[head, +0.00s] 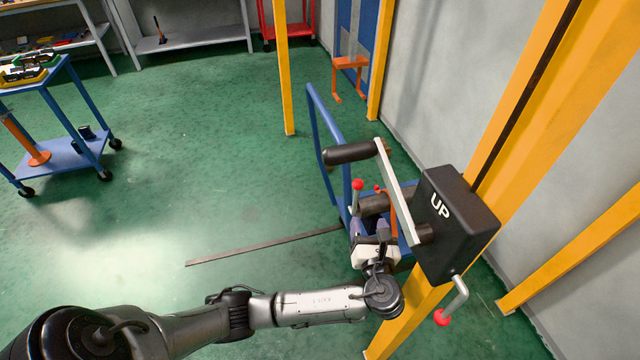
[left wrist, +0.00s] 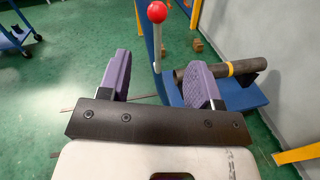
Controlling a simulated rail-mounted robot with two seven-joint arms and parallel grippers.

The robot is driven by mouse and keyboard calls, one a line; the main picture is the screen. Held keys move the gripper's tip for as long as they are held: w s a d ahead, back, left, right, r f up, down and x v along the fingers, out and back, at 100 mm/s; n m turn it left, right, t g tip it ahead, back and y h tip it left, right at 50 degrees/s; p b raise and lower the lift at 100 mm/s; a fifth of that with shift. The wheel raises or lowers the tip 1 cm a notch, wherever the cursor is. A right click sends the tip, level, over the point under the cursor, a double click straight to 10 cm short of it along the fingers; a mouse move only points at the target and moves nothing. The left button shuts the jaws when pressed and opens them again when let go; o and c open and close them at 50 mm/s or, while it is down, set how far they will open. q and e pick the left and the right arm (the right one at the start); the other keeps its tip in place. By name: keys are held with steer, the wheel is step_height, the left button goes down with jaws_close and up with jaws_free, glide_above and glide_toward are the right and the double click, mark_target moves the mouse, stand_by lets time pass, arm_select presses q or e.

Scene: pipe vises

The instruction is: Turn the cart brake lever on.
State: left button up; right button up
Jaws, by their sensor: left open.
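The brake lever (head: 357,197) is a grey rod with a red ball on top, standing upright at the blue cart (head: 325,122). In the left wrist view the lever (left wrist: 157,45) shows beyond the gap between my fingertips, and its lower end is hidden. My left gripper (head: 369,230) is open, with purple pads, just below and near the lever in the head view. In the left wrist view nothing is clamped between the fingers of the left gripper (left wrist: 160,82). I cannot tell whether a finger touches the lever. My right gripper is not in view.
A black box marked UP (head: 458,222), with a long crank arm and black grip (head: 350,153), sits on a yellow post right of the gripper. A dark pipe (left wrist: 228,70) lies on the cart. Another blue cart (head: 72,150) stands left. The green floor between is mostly clear.

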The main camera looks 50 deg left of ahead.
mark_target(359, 190)
arm_select(q)
steer(key=b+x, duration=0.5)
steer(key=x, duration=0.7)
steer(key=shift+s+a+r, duration=0.1)
steer(key=shift+s, duration=0.1)
steer(key=shift+b+x, duration=0.45)
steer(key=shift+x, duration=0.3)
steer(key=shift+r, duration=0.15)
jaws_close()
